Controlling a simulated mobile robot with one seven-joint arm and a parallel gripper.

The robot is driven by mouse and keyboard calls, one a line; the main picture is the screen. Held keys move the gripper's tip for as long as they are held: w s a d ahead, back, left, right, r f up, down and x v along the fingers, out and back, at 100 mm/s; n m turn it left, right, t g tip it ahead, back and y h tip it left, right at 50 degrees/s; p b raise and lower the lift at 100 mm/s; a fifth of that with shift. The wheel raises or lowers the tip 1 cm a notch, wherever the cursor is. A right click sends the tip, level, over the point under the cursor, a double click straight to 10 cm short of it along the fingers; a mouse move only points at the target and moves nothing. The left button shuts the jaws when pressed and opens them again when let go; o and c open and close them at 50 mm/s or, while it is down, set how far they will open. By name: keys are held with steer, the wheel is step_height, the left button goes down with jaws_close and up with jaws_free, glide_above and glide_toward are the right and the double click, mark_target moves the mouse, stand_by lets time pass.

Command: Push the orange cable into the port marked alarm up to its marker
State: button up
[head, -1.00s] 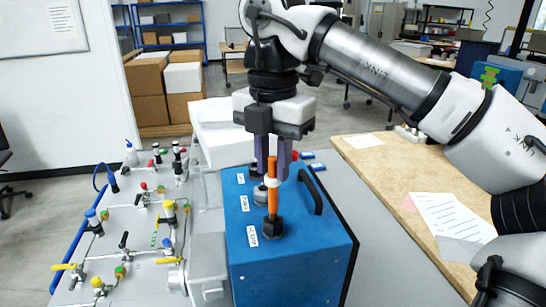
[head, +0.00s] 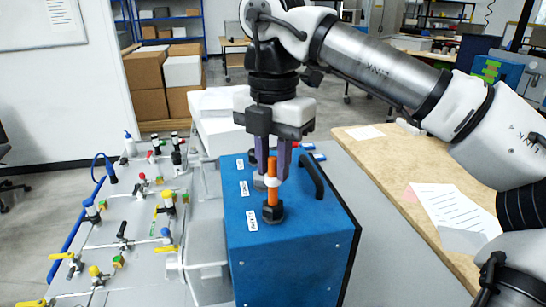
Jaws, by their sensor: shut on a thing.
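The orange cable (head: 272,195) stands upright in the nearest of the black ports, and its lower end is hidden inside this port (head: 272,214). My gripper (head: 272,176) is shut on the cable from above, with purple fingers on either side. A pale ring (head: 271,183), which looks like the marker, circles the cable near the fingertips. Bare orange shows between the ring and the port, so they are apart. A white label (head: 251,220) sits left of this port; its lettering is too small to read surely.
The ports are on top of a blue box (head: 290,262) with a black handle (head: 311,175) to the right of the cable. More labels lie farther back. A panel of valves and tubes (head: 125,230) stands left, and a wooden table (head: 380,165) is right.

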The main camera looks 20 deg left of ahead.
mark_target(273, 176)
steer(key=shift+f+b, duration=1.25)
steer(key=shift+f, duration=0.6)
steer(key=o, duration=1)
steer(key=shift+r, duration=0.1)
steer(key=shift+r+p, duration=3)
steer(key=shift+r, duration=0.55)
